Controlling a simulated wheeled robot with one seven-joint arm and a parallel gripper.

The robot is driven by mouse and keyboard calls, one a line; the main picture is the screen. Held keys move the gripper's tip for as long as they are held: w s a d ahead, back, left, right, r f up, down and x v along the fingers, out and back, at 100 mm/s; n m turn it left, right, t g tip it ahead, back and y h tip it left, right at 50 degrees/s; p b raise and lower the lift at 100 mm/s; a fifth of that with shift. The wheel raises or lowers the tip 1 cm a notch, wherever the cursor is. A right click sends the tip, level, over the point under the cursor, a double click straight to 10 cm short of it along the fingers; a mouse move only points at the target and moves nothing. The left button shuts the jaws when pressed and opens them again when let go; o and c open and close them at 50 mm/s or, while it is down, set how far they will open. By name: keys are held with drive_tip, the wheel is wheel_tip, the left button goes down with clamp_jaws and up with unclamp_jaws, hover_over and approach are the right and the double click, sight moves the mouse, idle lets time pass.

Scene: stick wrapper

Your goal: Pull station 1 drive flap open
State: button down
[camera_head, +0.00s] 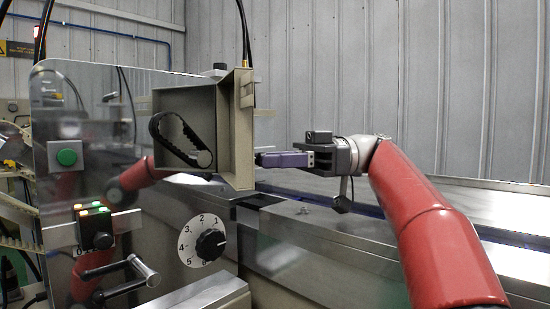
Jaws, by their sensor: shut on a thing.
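The station 1 drive flap (243,130) is a beige panel on the right side of a beige housing (185,97) on the machine's front. It stands swung out from the housing, seen nearly edge-on. A black drive belt (172,139) shows inside the opening. My gripper (262,159) has purple fingers and reaches in from the right to the flap's outer side. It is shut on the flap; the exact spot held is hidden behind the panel.
Left of the housing are a green button (67,157), a small box with lit buttons (95,226) and a crank handle (130,274). A numbered dial (210,243) sits below the flap. A long metal bed (440,205) runs behind my red arm.

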drive_tip(key=c, duration=1.3)
unclamp_jaws()
